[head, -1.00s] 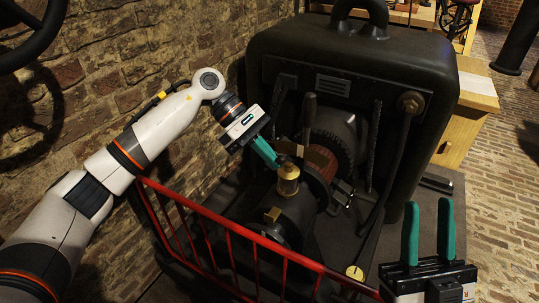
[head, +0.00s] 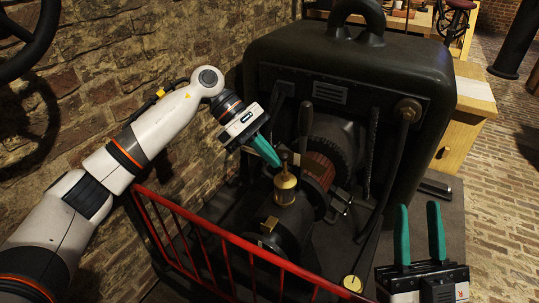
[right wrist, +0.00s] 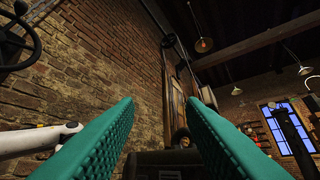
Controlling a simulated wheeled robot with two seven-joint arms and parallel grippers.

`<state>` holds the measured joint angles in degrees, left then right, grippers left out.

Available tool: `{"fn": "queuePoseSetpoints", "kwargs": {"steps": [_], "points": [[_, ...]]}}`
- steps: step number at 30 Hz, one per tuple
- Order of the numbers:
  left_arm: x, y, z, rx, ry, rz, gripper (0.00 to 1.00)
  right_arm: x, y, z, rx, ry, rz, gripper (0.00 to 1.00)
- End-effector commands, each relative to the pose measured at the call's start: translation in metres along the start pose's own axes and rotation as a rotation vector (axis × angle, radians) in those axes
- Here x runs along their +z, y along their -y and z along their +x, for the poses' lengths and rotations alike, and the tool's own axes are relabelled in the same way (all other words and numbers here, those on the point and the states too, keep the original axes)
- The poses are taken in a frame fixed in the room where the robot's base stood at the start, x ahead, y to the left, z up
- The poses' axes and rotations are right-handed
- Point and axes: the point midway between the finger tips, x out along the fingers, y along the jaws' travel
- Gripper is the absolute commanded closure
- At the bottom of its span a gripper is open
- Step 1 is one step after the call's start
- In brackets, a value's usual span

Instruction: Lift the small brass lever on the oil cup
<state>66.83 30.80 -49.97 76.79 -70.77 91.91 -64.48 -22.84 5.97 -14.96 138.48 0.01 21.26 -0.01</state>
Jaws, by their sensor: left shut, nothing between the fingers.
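The brass oil cup (head: 285,190) stands upright on the dark machine. A thin upright piece, seemingly its small brass lever (head: 284,163), rises from the top of the cup. My left gripper (head: 277,163) is shut and empty. Its green fingertips are right beside this upright piece, just above the cup's left edge; I cannot tell whether they touch it. My right gripper (head: 419,207) is open and empty at the lower right, well away from the cup. Its two green fingers also show in the right wrist view (right wrist: 165,105), pointing toward the room.
A red railing (head: 225,238) runs in front of the machine. A big dark housing (head: 420,80) rises behind the cup. A dark upright handle (head: 305,120) stands close behind the left fingertips. A brick wall (head: 120,60) is at left. A round brass piece (head: 351,283) lies low by the railing.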

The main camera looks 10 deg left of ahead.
Motion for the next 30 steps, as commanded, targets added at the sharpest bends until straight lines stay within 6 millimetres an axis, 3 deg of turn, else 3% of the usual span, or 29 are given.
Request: {"fn": "queuePoseSetpoints", "kwargs": {"steps": [20,30], "points": [[-0.008,0.0,-0.007,-0.001,-0.002,0.003,1.0,-0.011,0.001,0.001,-0.002,-0.074,-0.004,0.64],[-0.048,0.001,-0.041,-0.003,-0.002,0.006,1.0,-0.056,0.009,-0.009,-0.017,-0.402,-0.017,0.64]]}}
